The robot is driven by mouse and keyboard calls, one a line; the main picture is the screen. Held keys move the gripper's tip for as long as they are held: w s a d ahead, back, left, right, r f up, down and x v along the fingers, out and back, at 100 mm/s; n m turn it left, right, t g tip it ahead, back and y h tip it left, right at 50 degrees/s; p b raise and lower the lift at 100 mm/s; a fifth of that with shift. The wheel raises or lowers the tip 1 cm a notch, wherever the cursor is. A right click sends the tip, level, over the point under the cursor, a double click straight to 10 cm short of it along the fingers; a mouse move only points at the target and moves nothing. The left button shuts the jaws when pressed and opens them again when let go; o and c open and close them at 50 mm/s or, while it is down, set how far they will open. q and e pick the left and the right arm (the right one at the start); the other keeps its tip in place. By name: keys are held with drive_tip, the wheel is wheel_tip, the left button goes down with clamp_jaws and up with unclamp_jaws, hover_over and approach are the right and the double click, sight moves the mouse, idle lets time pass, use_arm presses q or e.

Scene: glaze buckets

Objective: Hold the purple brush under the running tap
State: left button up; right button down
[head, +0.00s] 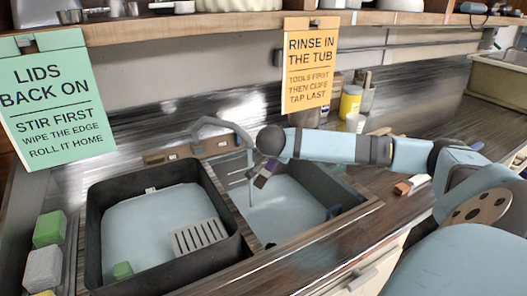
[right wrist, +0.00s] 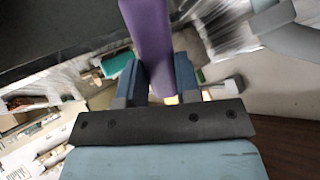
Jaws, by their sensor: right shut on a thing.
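The purple brush (right wrist: 148,35) is between the two fingers of my right gripper (right wrist: 158,80), which is shut on it; its far end runs out of the right wrist view at the top. In the head view a small purple part of the brush (head: 261,181) shows below the dark end of my right arm, over the right basin. The grey tap (head: 222,123) arches over this basin. A thin pale stream (head: 250,188) drops from its spout, just left of the brush. I cannot tell whether the stream touches the brush. My left gripper is not in view.
The left basin (head: 95,235) holds a grey slotted rack (head: 199,237) and a green block (head: 122,270). The right basin (head: 335,187) has a pale blue floor or water. Yellow (head: 350,102) and other containers stand behind my right arm. A sign (head: 311,70) hangs above.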

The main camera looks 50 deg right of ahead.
drive_tip(key=shift+s+a+r, duration=0.2)
drive_tip(key=shift+s+r, duration=0.05)
drive_tip(key=shift+r, duration=0.1)
drive_tip(key=shift+s+a+r+p, duration=0.45)
drive_tip(key=shift+s+a+r, duration=0.2)
drive_tip(key=shift+s+r, duration=0.25)
drive_tip(key=shift+s+a+r+p, duration=0.45)
drive_tip(key=shift+s+a+r, duration=0.2)
drive_tip(key=shift+s+r, duration=0.15)
